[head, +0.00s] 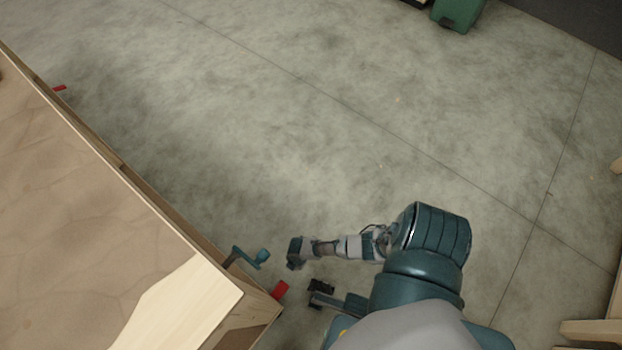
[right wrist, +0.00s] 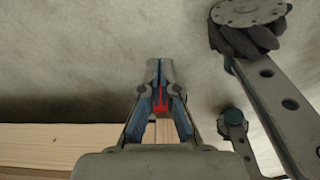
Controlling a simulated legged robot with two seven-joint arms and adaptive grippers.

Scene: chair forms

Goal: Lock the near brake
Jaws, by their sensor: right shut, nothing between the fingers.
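The near brake's red lever (head: 280,291) sticks out from the low near corner of the wooden table (head: 205,292). A red piece (right wrist: 160,102), probably the same lever, shows through the gap in my gripper linkage in the right wrist view. My right gripper (head: 294,253) is beside the table, a little above and right of the red lever in the head view. Its fingers (right wrist: 159,66) are shut with nothing between them. I cannot tell whether it touches the lever. Another red lever (head: 60,88) shows at the table's far edge. My left gripper is out of view.
A metal bar with holes (right wrist: 268,95) crosses the right of the wrist view. A green container (head: 458,14) stands far off. The floor between is clear.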

